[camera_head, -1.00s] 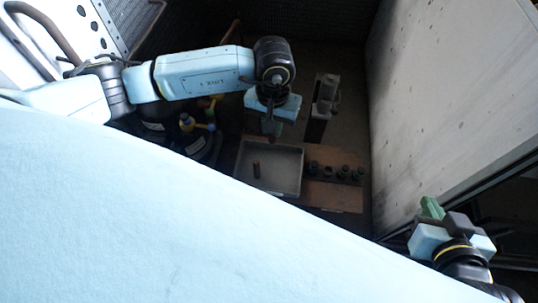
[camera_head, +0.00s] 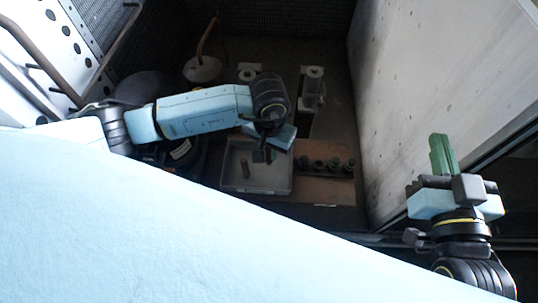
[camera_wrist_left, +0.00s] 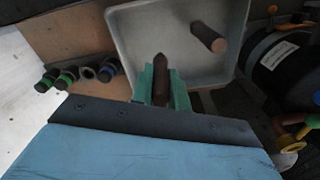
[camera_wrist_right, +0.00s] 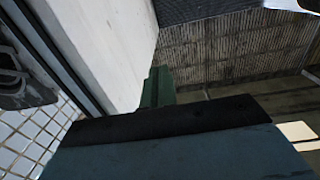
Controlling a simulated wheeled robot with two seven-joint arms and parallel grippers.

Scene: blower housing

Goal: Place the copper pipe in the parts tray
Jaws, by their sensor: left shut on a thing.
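My left gripper (camera_head: 262,155) is over the grey parts tray (camera_head: 228,182), which also shows in the left wrist view (camera_wrist_left: 125,35). Its green fingers (camera_wrist_left: 161,85) are shut on a dark brown copper pipe (camera_wrist_left: 160,72), seen nearly end-on with a tapered-looking tip. Whether the held pipe touches the tray is not clear. Another brown cylinder (camera_head: 245,168) is in the tray, and it also shows in the left wrist view (camera_wrist_left: 208,37). My right gripper (camera_head: 442,155) is at the far right, empty, its green fingers together; they also show in the right wrist view (camera_wrist_right: 157,87).
Several dark caps (camera_head: 319,165) stand in a row on a brown board (camera_head: 325,190) right of the tray. A grey cylinder (camera_head: 313,82) stands behind. A curved copper tube (camera_head: 207,35) rises from a pale dish (camera_head: 202,69). A concrete wall (camera_head: 430,90) is on the right.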

